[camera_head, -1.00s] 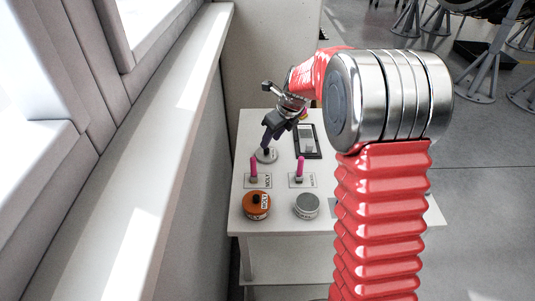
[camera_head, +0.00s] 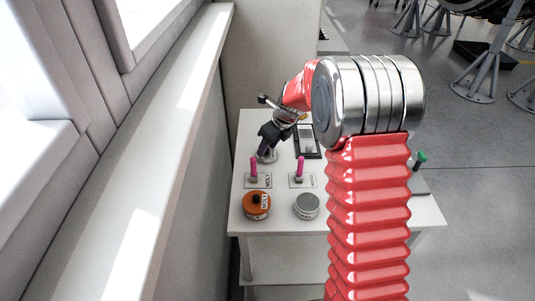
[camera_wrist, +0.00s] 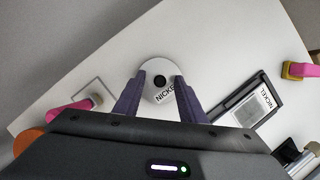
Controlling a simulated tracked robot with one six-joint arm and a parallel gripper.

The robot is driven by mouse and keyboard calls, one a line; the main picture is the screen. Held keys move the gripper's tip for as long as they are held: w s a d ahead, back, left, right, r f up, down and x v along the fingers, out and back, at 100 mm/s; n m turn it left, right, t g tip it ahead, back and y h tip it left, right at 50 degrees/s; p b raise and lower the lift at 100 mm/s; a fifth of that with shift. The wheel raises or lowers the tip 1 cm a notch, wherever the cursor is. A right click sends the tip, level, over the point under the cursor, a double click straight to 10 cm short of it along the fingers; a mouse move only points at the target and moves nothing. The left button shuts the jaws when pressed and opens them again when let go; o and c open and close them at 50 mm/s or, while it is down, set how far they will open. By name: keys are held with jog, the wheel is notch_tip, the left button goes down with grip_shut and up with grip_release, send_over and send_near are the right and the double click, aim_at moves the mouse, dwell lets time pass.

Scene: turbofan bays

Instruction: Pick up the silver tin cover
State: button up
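The silver tin cover (camera_wrist: 158,64) is a pale round disc marked NICKEL with a small black knob in the middle. It lies at the back left of the white table in the head view (camera_head: 268,157), partly hidden by my gripper. My gripper (camera_wrist: 160,76) is open, with one dark finger on each side of the cover in the wrist view. I cannot tell whether the fingers touch it. The silver tin (camera_head: 307,206) stands at the front of the table, apart from my gripper.
An orange tin (camera_head: 256,204) with a black knob stands left of the silver tin. Pink-handled tools (camera_head: 300,166) stand on labelled plates between the tins and my gripper. A dark-framed NICKEL tray (camera_wrist: 245,108) lies close to the right finger. A wall and sill (camera_head: 170,130) run along the left.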

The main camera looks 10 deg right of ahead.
dwell(0.3)
grip_shut()
dwell(0.3)
